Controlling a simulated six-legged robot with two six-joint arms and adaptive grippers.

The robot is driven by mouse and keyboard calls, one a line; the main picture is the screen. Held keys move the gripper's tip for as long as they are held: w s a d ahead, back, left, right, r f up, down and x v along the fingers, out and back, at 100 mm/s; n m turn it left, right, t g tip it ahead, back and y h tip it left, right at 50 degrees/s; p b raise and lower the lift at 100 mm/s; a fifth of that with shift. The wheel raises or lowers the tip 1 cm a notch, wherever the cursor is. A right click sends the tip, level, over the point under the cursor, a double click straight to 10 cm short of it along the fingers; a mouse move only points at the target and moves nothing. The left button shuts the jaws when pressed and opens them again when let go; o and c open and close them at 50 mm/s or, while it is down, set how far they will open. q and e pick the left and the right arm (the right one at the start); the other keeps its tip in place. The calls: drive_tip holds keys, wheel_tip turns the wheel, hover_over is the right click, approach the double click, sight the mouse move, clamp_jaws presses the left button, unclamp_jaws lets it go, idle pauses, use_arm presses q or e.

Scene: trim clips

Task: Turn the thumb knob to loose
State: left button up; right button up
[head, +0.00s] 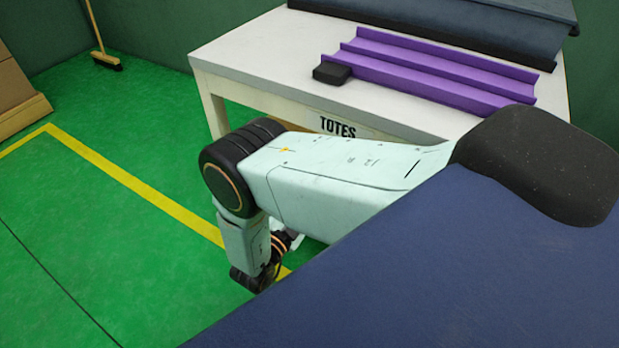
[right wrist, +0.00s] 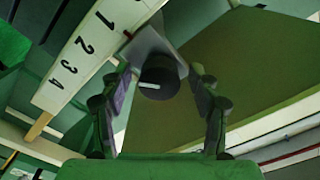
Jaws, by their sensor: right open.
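A dark round knob (right wrist: 158,72) with a short white pointer mark shows in the right wrist view, on a pale mount. My right gripper (right wrist: 160,86) is open, with one finger to the left of the knob and one to the right. Gaps show between the fingers and the knob; I cannot tell whether either touches it. In the head view my arm reaches in from the right and bends down at its elbow; its gripper cannot be made out there. The knob does not show in the head view. My left gripper is not in view.
A white strip (right wrist: 88,50) with black numerals stands left of the knob. In the head view a white table (head: 255,58) marked TOTES carries purple channels (head: 430,68) and a black block (head: 332,73). A broom (head: 105,60) stands behind open green floor.

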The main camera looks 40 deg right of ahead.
drive_tip(key=shift+f, duration=0.1)
drive_tip(key=shift+c, duration=0.6)
drive_tip(key=c, duration=1.1)
drive_tip(key=shift+o, duration=0.2)
